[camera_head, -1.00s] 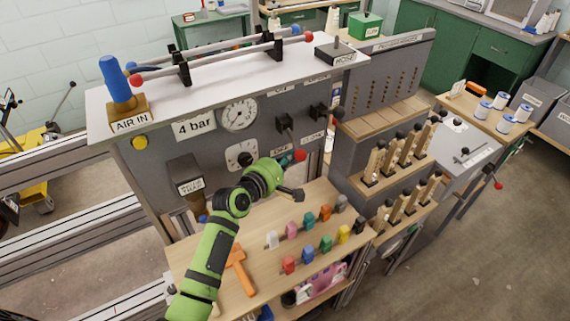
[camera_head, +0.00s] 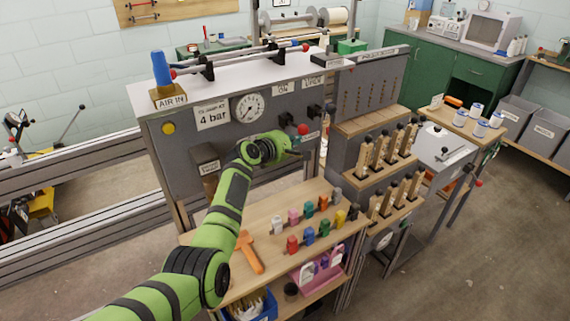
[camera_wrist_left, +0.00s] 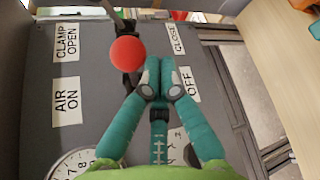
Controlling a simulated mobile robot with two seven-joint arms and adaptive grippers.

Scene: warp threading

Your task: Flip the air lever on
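The air lever (camera_head: 281,122) is on the grey panel beside the gauge, with a red ball knob (camera_head: 303,129) that sticks out from the panel. In the left wrist view the red ball (camera_wrist_left: 127,54) is large and close, between the AIR ON label (camera_wrist_left: 67,102) and the OFF label (camera_wrist_left: 189,85). My left gripper (camera_head: 298,146) is just below the ball in the head view. In the left wrist view its teal fingers (camera_wrist_left: 158,75) are together with nothing visible between them, on the OFF side of the ball. Contact is unclear. My right gripper is out of view.
The clamp lever (camera_head: 315,110) stands close to the right of the air lever. The pressure gauge (camera_head: 249,107) is to the left. Below is a wooden shelf (camera_head: 262,217) with coloured pegs and an orange hammer (camera_head: 249,252). Wooden-handled levers (camera_head: 376,150) stand at right.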

